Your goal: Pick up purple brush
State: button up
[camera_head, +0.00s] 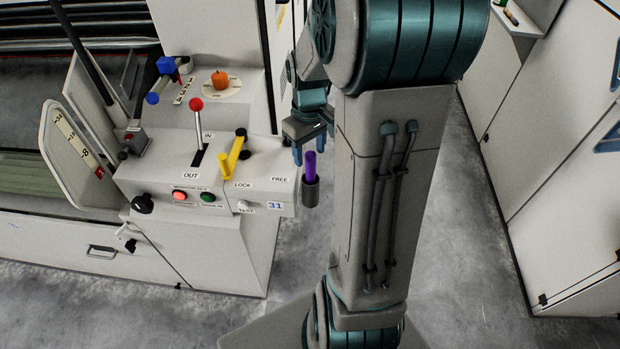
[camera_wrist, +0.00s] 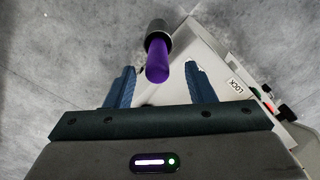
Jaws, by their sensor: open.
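The purple brush (camera_head: 310,165) stands upright in a dark grey cup (camera_head: 310,191) on the right side of the control console. Only its purple upper part shows above the cup. In the wrist view the purple brush (camera_wrist: 158,63) points toward my gripper, with the dark holder (camera_wrist: 158,30) behind it. My gripper (camera_head: 304,150) is just above and slightly left of the brush in the head view. In the wrist view my gripper (camera_wrist: 160,85) is open and empty, its two blue fingers on either side of the brush's line, and the brush end lies at about fingertip level.
The control console (camera_head: 265,190) stands close beside the cup, with a red-knobbed lever (camera_head: 196,105), a yellow handle (camera_head: 232,155) and several buttons. White cabinets (camera_head: 540,130) stand to the right. Grey floor (camera_head: 450,220) lies open between them.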

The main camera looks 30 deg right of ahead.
aim_at(311, 165)
jog(key=shift+d+f, duration=0.15)
jog(key=shift+f, duration=2.65)
grip_shut()
